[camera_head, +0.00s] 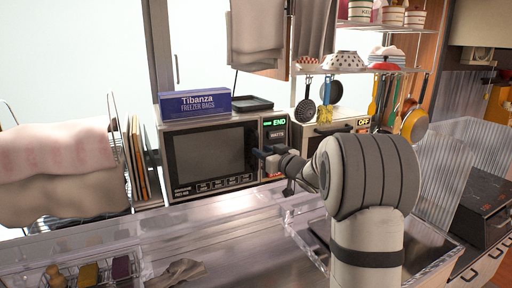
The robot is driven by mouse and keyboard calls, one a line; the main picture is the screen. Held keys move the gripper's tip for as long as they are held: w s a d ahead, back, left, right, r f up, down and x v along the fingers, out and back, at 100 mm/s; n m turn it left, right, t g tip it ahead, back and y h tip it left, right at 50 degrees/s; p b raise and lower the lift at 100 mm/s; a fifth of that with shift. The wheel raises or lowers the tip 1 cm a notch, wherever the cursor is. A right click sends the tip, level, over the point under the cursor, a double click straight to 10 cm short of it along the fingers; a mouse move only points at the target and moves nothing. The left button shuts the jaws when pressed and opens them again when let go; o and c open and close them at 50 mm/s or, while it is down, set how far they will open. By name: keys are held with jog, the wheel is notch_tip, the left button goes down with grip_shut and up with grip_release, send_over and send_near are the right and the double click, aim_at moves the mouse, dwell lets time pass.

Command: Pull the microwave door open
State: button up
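The microwave (182,194) stands on the counter left of centre, with a dark window in its front door (210,154). The door looks closed. A control panel with a green "END" display (274,122) is at its right side. My gripper (260,155) is at the door's right edge, by the control panel. Its dark fingers are small and seen from behind, so I cannot tell whether they are open or shut, or whether they touch the door. A separate door handle cannot be made out; my gripper and arm hide part of the panel.
A blue freezer-bag box (195,103) and a dark tray (251,104) lie on the microwave. An oven-like appliance (333,131) with hanging utensils above is to the right. Cutting boards (139,158) and a draped towel (55,170) are left. A transparent sink guard (110,237) runs in front.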

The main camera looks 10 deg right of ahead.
aim_at(257, 167)
jog(key=shift+p+x, duration=0.35)
jog(key=shift+x, duration=1.8)
jog(key=shift+c, duration=0.4)
grip_shut()
